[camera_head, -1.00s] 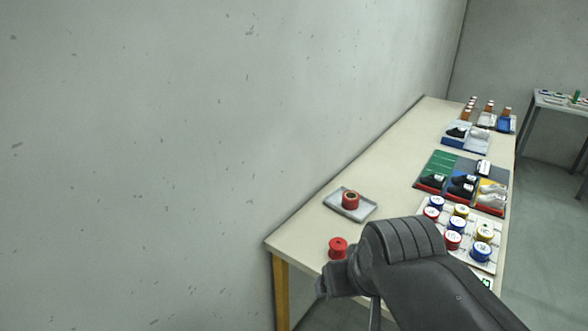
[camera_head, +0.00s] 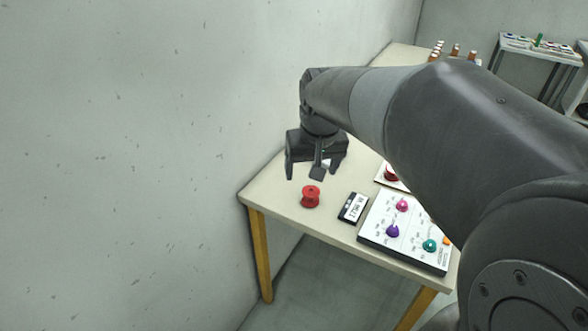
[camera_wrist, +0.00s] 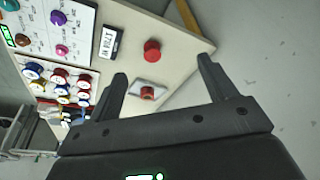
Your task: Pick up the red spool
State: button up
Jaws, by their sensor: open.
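The red spool (camera_head: 310,197) stands upright on the table near its front left corner. It also shows in the wrist view (camera_wrist: 152,50), beyond and between the fingertips. My gripper (camera_head: 313,174) is open and empty. It hangs above the table, behind and above the spool in the head view, apart from it. In the wrist view the two fingers (camera_wrist: 161,68) are spread wide with nothing between them.
A panel with coloured knobs (camera_head: 376,236) and a small labelled box (camera_head: 353,208) stand right of the spool. A grey tray (camera_wrist: 134,86) holds a red roll (camera_wrist: 147,93). Coloured spools (camera_wrist: 58,77) stand in several rows. The wall runs along the table's left side.

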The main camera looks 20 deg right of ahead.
jog(key=w+d+f+g, duration=0.25)
jog(key=w+f, duration=0.35)
jog(key=w, duration=0.4)
send_near(311, 191)
jog(key=shift+m+g, duration=0.25)
jog(key=shift+m, duration=0.15)
jog(key=f, duration=1)
jog(key=shift+w+d+f, duration=0.1)
jog(key=shift+w+d, duration=0.05)
jog(key=shift+w, duration=0.15)
jog(key=shift+c, duration=0.3)
jog(key=c, duration=1)
